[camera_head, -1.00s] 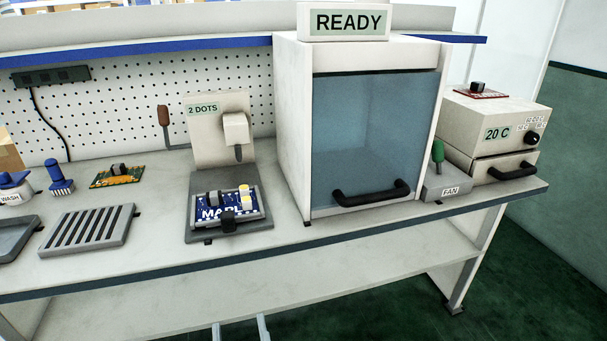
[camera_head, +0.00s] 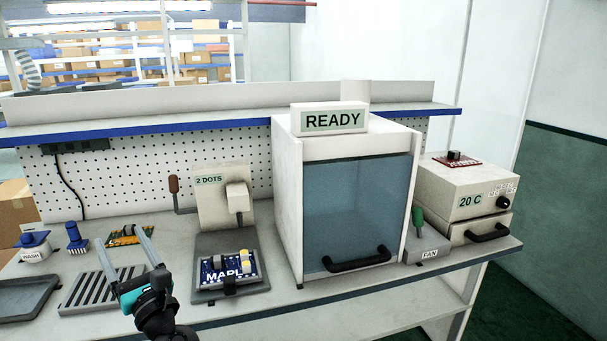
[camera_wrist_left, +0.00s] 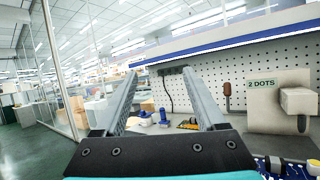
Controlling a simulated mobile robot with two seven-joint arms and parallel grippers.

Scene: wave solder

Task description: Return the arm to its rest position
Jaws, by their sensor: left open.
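My left gripper (camera_head: 125,255) shows in the head view at the lower left, over the slotted grey rack (camera_head: 85,291) on the bench. Its two long grey fingers are spread apart with nothing between them. In the left wrist view the open fingers (camera_wrist_left: 158,95) point out toward the pegboard and the room behind, touching nothing. My right gripper is in neither view.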

